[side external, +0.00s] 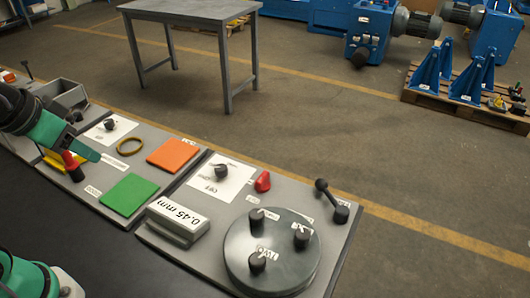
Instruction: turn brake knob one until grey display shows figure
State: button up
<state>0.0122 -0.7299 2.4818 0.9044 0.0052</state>
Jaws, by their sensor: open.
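A dark round plate (270,278) at the front right of the grey panel carries three black knobs: a rear left knob (256,216), a right knob (301,240) and a front knob (257,263). Small white labels sit beside them; I cannot read for certain which is brake knob one. The grey display (177,218), a tilted box left of the plate, shows "0.45 mm". My gripper (92,154) is at the far left, over the left part of the panel, well away from the round plate. It is open and holds nothing visible; one green jaw shows clearly.
Between them lie a green pad (129,200), an orange pad (173,154), a ring (130,146) and a black knob (221,171) on a white plate marked OFF. A red piece (262,181) and a black lever (331,200) stand behind the round plate.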

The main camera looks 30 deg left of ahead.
jog(key=w+d+r+m+g+h, duration=0.1)
jog(key=w+d+r+m+g, duration=0.2)
jog(key=w+d, duration=0.45)
jog(key=m+g+y, duration=0.1)
jog(key=m+g, duration=0.2)
jog(key=m, duration=0.7)
send_over(302, 234)
jog(key=f, duration=1.1)
jog(key=shift+w+a+f, duration=0.2)
jog(key=shift+a, duration=0.2)
jog(key=shift+s+d+f, duration=0.15)
jog(key=shift+d+f, duration=0.2)
jog(key=shift+d, duration=0.15)
jog(key=shift+f, duration=0.1)
jog(key=shift+f, duration=3.8)
